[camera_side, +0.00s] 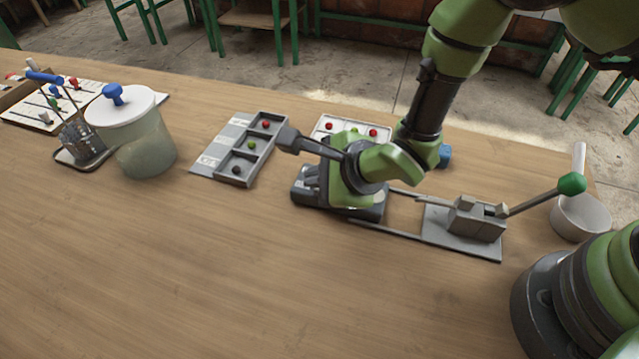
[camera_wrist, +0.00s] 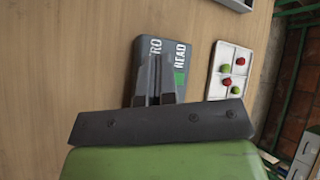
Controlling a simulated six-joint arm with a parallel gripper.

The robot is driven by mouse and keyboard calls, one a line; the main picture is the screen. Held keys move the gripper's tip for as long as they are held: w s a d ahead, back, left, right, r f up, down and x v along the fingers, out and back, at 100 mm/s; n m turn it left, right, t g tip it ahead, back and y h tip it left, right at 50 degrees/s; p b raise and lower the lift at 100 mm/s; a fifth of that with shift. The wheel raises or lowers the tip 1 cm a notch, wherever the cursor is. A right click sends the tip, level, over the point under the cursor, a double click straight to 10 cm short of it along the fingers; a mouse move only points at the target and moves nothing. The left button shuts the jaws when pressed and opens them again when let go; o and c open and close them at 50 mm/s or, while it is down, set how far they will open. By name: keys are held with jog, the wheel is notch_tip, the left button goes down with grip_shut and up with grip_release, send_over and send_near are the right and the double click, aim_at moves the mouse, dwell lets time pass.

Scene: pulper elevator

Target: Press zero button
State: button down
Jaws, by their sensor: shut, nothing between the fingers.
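A grey device (camera_wrist: 147,43) lies under my gripper in the wrist view. Its top has white lettering ending in "RO" (camera_wrist: 155,48), the word "READ" (camera_wrist: 181,55) and a green patch (camera_wrist: 180,79). In the side view the device (camera_side: 300,197) is partly hidden behind my wrist. My gripper (camera_wrist: 155,64) is shut and empty, its two fingers close together over the device, with the tips just below the "RO" lettering. The fingers cover part of the device top, and no separate zero button can be made out. I cannot tell whether the tips touch it.
A white tray with red and green balls (camera_wrist: 241,51) sits beside the device. A grey sorting tray (camera_side: 235,180) lies to its left in the side view. A lever tool (camera_side: 465,228) with a green knob stands to the right. The front of the table is clear.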

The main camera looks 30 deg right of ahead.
jog(key=shift+r, duration=0.75)
jog(key=shift+r, duration=0.1)
jog(key=shift+r, duration=2.4)
